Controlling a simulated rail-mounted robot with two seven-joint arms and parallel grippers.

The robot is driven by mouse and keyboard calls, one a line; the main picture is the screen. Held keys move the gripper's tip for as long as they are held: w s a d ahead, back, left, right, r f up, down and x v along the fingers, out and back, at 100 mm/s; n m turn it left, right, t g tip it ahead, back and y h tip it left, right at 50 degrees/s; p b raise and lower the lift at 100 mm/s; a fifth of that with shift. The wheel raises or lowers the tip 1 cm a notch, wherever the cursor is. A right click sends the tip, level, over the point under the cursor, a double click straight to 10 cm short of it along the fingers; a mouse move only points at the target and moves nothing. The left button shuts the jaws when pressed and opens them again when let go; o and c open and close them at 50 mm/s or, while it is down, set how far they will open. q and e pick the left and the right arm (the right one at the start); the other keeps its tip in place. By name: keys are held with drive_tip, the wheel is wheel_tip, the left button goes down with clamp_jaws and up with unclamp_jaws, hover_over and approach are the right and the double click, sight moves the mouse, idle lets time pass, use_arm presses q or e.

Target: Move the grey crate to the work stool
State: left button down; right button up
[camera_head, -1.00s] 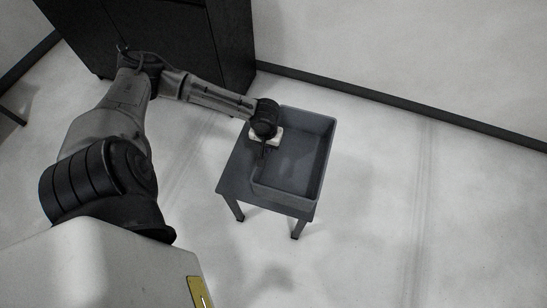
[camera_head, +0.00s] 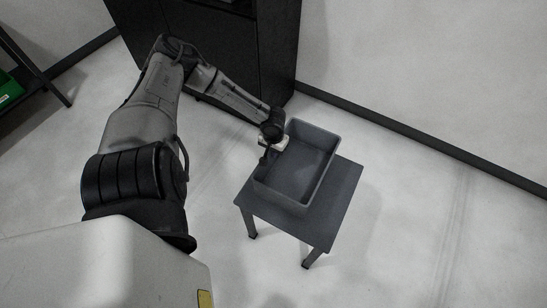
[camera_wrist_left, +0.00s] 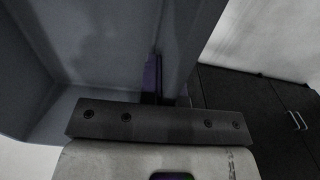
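The grey crate (camera_head: 284,197) is an open, shallow box over the left and back part of the grey work stool (camera_head: 336,206). Its back end reaches past the stool top; I cannot tell whether it rests on the top or hangs just above it. My left gripper (camera_head: 266,158) is at the crate's left wall, shut on it. In the left wrist view, a dark finger (camera_wrist_left: 153,80) lies against the crate wall (camera_wrist_left: 188,45), which hides the other finger's tip. My right gripper is not in view.
A dark cabinet (camera_head: 275,50) stands behind the stool near the wall. A dark rack with a green bin (camera_head: 9,90) is at the far left. The floor (camera_head: 410,200) right of the stool is clear.

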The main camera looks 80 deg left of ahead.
sight(273, 164)
use_arm(q)
drive_tip(key=shift+d+f+b, duration=0.1)
drive_tip(key=shift+f+b, duration=0.95)
drive_tip(key=shift+f, duration=0.95)
drive_tip(key=shift+w, duration=0.1)
drive_tip(key=c, duration=1.7)
unclamp_jaws()
drive_tip(key=shift+f, duration=0.1)
drive_tip(key=shift+c, duration=0.2)
drive_tip(key=o, duration=0.4)
